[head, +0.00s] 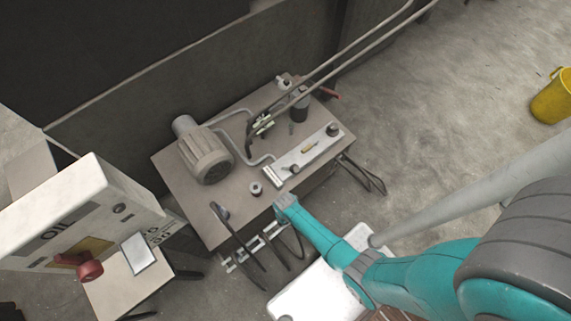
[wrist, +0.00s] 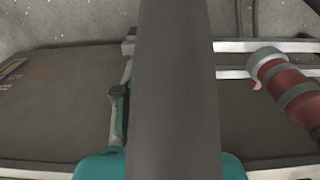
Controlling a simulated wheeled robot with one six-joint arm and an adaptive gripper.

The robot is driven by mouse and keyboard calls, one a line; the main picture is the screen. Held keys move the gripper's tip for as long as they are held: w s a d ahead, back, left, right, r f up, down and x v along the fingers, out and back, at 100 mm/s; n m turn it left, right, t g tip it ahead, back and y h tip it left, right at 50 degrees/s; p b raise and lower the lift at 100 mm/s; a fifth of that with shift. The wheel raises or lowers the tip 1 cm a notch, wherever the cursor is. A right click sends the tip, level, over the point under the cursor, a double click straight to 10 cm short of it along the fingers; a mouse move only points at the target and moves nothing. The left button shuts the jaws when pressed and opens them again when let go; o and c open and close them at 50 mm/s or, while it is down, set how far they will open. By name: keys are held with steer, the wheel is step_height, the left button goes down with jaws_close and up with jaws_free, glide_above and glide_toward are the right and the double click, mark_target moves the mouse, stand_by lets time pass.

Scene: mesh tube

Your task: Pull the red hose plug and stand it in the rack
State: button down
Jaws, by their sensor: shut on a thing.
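My gripper (head: 283,205) is at the front edge of the metal bench, with its fingertips hidden from the head view. In the wrist view a thick dark grey hose-like cylinder (wrist: 172,85) runs top to bottom through the middle, between the teal parts of my gripper. It hides most of what lies behind it, including the grip. A red plug-like piece with grey bands (wrist: 290,88) lies tilted at the right of the wrist view, against metal rails. I cannot tell whether it joins the dark cylinder. A pale railed rack (head: 245,252) shows at the bench front, with dark hoses around it.
The bench top (head: 172,162) carries a motor (head: 206,152), a pale manifold block (head: 305,157) and pipes. A white box with a red knob (head: 88,268) stands at left. A white surface (head: 305,297) lies below my arm. Open floor and a yellow bucket (head: 553,97) are at right.

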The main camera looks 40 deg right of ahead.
steer(key=shift+f, duration=0.15)
steer(key=c, duration=0.6)
jaws_free()
step_height(320, 180, up, 12)
steer(key=shift+r, duration=0.1)
